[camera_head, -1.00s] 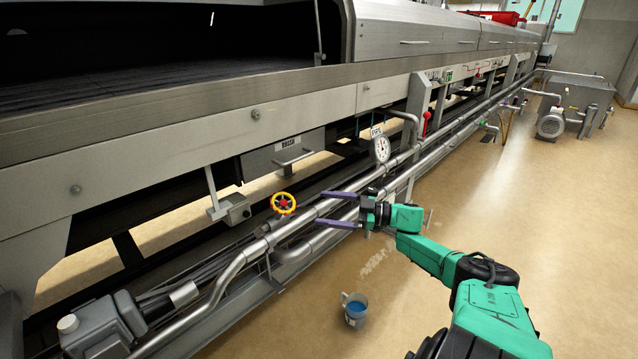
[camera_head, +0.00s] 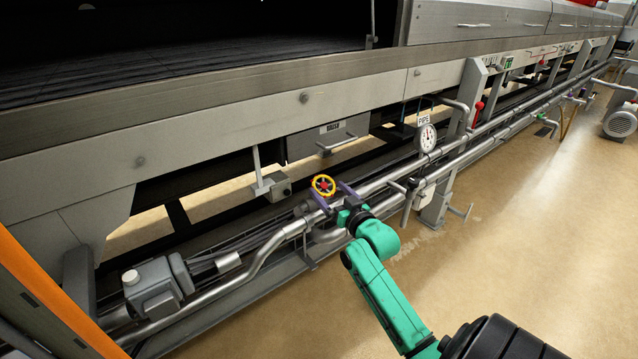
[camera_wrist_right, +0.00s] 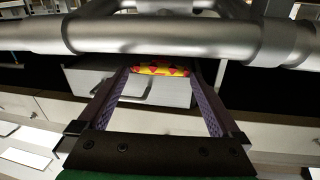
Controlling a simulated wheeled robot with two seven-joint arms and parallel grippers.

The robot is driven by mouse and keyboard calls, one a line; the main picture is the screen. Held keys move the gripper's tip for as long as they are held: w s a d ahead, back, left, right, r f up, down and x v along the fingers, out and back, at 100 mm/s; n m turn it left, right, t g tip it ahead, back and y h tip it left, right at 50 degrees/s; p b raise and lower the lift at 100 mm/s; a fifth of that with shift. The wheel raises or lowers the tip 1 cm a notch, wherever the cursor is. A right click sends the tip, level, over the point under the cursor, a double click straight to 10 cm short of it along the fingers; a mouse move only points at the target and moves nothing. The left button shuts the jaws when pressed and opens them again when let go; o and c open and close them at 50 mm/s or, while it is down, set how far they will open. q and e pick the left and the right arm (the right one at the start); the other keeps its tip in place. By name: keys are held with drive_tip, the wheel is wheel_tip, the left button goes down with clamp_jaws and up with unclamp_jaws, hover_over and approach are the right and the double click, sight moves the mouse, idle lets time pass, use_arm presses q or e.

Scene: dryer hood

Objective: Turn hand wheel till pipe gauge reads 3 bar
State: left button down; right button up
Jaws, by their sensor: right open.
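The hand wheel (camera_head: 323,186) has a yellow rim and a red centre and sits on the pipework under the dryer. My right gripper (camera_head: 333,192) is open, with one purple finger on each side of the wheel. In the right wrist view the wheel (camera_wrist_right: 160,69) shows edge-on near the far ends of the open gripper's fingers (camera_wrist_right: 160,80). I cannot tell whether they touch it. The pipe gauge (camera_head: 427,138) is a round white dial under a "PIPE" label, to the right of the wheel. Its reading is too small to make out. My left gripper is not in view.
Steel pipes (camera_head: 267,246) run along the machine close to the wheel, and one crosses the right wrist view (camera_wrist_right: 190,37). A grey box with a handle (camera_head: 327,138) hangs behind. A red lever (camera_head: 478,112) stands beyond the gauge. The floor (camera_head: 480,260) at right is clear.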

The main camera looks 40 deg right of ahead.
sight(318, 180)
drive_tip(key=w, duration=0.2)
drive_tip(key=w+d+b, duration=0.1)
drive_tip(key=w, duration=0.2)
drive_tip(key=shift+w, duration=0.3)
drive_tip(key=shift+w+d, duration=0.1)
drive_tip(key=shift+w, duration=0.25)
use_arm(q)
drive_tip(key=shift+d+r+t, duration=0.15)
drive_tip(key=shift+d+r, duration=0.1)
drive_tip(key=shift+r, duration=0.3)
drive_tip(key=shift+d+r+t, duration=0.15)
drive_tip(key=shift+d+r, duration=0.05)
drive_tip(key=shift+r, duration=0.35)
use_arm(e)
drive_tip(key=c, duration=1)
drive_tip(key=shift+n+y, duration=0.7)
drive_tip(key=shift+n, duration=0.1)
drive_tip(key=shift+c, duration=0.3)
drive_tip(key=shift+a+n+y, duration=0.2)
drive_tip(key=shift+n+y, duration=0.1)
drive_tip(key=shift+y, duration=0.1)
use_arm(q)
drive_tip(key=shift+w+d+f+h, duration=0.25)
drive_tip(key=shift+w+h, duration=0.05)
